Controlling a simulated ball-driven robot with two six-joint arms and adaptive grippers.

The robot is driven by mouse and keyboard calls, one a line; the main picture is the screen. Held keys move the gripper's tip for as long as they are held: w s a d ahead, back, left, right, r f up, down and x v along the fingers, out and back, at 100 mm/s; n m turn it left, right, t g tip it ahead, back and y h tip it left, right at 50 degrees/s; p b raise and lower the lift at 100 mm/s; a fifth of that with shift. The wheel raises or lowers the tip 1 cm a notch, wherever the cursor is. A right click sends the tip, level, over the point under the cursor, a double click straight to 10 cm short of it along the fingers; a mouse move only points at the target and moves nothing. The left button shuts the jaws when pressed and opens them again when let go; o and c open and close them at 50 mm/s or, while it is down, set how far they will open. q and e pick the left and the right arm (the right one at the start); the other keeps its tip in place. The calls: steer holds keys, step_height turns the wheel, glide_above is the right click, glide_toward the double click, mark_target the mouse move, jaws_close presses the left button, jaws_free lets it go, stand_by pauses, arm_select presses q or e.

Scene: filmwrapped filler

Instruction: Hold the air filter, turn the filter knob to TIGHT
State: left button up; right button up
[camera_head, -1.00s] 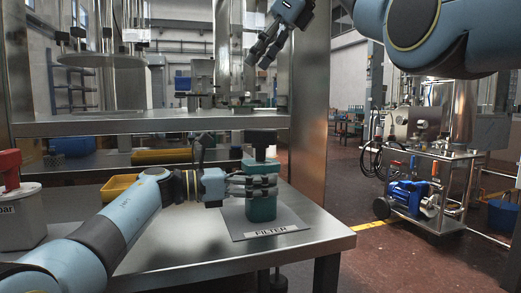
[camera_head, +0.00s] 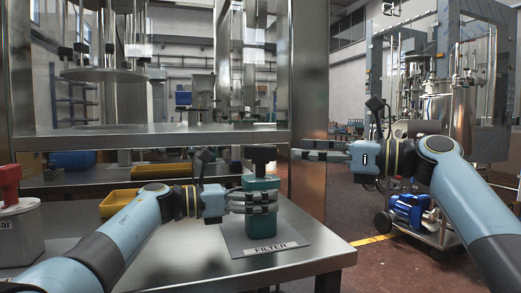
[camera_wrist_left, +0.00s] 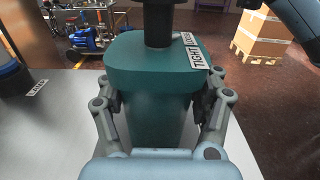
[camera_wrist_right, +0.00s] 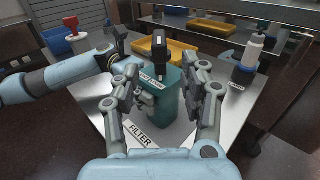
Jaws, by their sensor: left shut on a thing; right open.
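The air filter (camera_head: 262,184) is a teal block standing upright on its FILTER-marked plate (camera_head: 296,240), with a dark knob (camera_head: 262,154) on top. My left gripper (camera_head: 272,202) is shut around the filter body below its upper part.
A steel shelf post (camera_head: 309,110) rises behind the filter. A yellow tray (camera_head: 134,198) and a red-topped container (camera_head: 14,220) stand left on the table (camera_head: 220,262). In the right wrist view, a bottle (camera_wrist_right: 251,52) stands beyond the filter.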

mark_target(246, 148)
steer(key=x, duration=1)
steer(key=shift+w+a, duration=0.1)
steer(key=shift+a, duration=0.2)
jaws_close()
